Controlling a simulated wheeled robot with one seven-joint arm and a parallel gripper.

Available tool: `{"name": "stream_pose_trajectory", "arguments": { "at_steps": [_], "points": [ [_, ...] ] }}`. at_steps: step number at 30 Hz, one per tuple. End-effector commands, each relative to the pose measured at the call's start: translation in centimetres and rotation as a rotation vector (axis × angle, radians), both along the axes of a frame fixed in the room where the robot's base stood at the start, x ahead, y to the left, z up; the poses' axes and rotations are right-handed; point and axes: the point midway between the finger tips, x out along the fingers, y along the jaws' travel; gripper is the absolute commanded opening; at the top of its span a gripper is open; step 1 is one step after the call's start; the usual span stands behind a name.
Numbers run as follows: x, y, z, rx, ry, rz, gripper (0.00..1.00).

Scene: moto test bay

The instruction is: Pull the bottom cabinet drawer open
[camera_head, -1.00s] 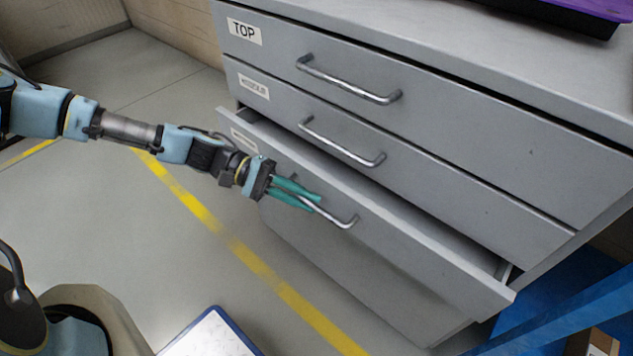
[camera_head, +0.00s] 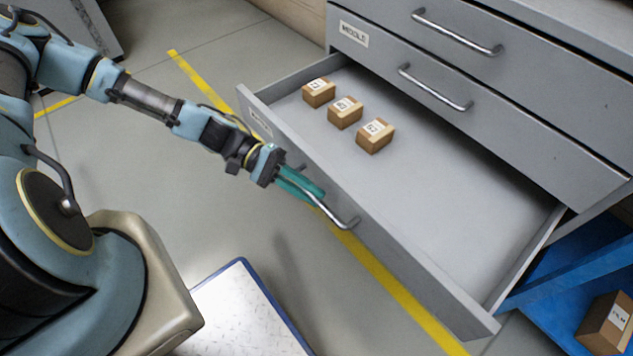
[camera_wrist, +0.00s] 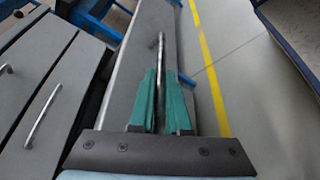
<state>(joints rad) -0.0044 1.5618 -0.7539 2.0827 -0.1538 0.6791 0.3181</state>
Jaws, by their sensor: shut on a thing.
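The bottom drawer (camera_head: 440,205) of the grey cabinet is pulled well out, and its inside shows in the head view. Its silver bar handle (camera_head: 340,218) is on the front panel. My gripper (camera_head: 312,195), with green fingers, is shut on this handle near its left part. In the wrist view the handle (camera_wrist: 160,55) runs up from between the green fingers of my gripper (camera_wrist: 162,85). The fingers hide part of the handle.
Several small brown boxes (camera_head: 345,112) sit at the drawer's far left. The middle drawer (camera_head: 400,70) above is shut. A blue frame (camera_head: 570,260) with a box (camera_head: 607,322) stands at right.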

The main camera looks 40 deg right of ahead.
Motion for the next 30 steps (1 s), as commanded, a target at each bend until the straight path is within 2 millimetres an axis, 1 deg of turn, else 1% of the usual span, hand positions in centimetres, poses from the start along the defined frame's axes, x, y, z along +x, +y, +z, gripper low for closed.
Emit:
{"name": "stream_pose_trajectory", "arguments": {
  "at_steps": [6,18,19,24,26,27,30],
  "points": [
    [-0.05,0.74,0.04,0.0,0.001,-0.002,0.0],
    [-0.07,0.86,-0.01,0.0,0.001,-0.002,0.0],
    [-0.06,0.85,-0.01,0.0,0.001,-0.002,0.17],
    [-0.04,0.83,-0.01,0.0,0.001,-0.001,0.36],
    [-0.04,0.83,-0.01,0.0,0.001,-0.001,0.43],
    [-0.04,0.81,0.0,0.0,0.001,-0.001,0.45],
    [-0.04,0.81,0.0,0.0,0.001,-0.001,0.45]
  ]
}}
